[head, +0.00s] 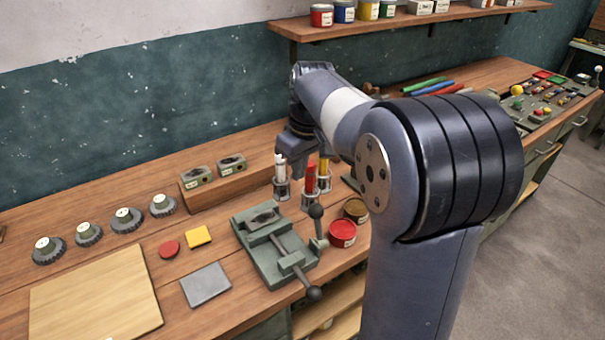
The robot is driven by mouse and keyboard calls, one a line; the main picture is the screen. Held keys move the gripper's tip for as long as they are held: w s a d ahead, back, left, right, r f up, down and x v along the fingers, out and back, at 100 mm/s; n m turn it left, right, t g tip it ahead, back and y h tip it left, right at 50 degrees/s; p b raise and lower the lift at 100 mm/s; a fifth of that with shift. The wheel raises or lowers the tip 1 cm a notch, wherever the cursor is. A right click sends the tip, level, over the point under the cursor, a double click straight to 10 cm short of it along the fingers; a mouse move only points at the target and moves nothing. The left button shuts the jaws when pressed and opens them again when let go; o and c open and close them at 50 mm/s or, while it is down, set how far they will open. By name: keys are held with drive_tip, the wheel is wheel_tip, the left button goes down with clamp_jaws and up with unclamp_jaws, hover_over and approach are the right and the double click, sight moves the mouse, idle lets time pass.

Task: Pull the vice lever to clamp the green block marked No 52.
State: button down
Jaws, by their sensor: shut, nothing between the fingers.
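The grey-green vice (262,262) stands on the bench with a small grey-green block (262,218) lying between its jaws at the back; any marking on it is too small to read. An upright lever (317,228) with a dark knob stands at the vice's right side. Another dark ball knob (313,293) ends the bar at its front. Two similar labelled blocks, one left (195,178) and one right (231,164), sit on a wooden riser. My gripper (293,170) is shut and empty, behind the vice near the holders; its fingertips are partly hard to make out.
Holders with white (280,168), red (310,180) and yellow sticks stand behind the vice. A red tin (342,234) and a brown tin (356,210) stand close right of the lever. A grey plate (205,285), a board (95,300) and several round knobs lie left.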

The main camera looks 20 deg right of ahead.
sight(317, 226)
wheel_tip(317, 226, down, 7)
drive_tip(key=s+d+p, duration=0.1)
drive_tip(key=s, duration=0.1)
drive_tip(key=shift+s+p, duration=0.3)
drive_tip(key=shift+p, duration=0.1)
drive_tip(key=shift+d+b, duration=0.1)
drive_tip(key=shift+b, duration=0.35)
